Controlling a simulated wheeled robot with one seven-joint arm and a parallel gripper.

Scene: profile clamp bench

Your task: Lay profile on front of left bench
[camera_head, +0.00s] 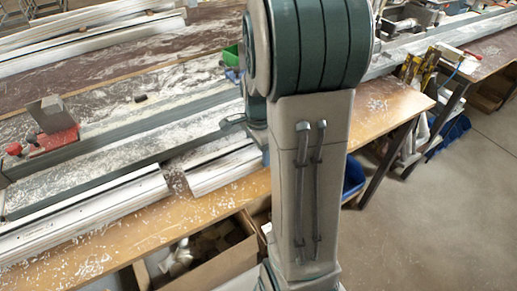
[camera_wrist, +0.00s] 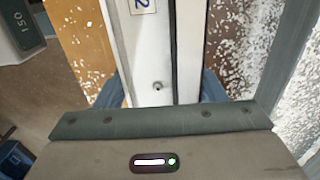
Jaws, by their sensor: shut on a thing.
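In the wrist view my gripper (camera_wrist: 160,90) is shut on a pale profile (camera_wrist: 155,52), with a blue-grey finger on each side. The profile runs up the picture from the jaws and has a small hole and a label with a blue "2". A wooden strip lies on its left and the bench's dusty surface on its right. In the head view my arm hides the gripper. A light profile (camera_head: 220,168) lies along the front of the bench (camera_head: 150,145), running behind my arm; it looks like the held one. I cannot tell whether it touches the bench.
Another long white profile (camera_head: 80,215) lies in line to the left, with a gap between. A red clamp block (camera_head: 55,138) stands on the bench at left. Wooden front edge (camera_head: 105,255) is partly clear. A box of offcuts (camera_head: 210,255) is below, and a blue bin (camera_head: 353,175) is beside my arm.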

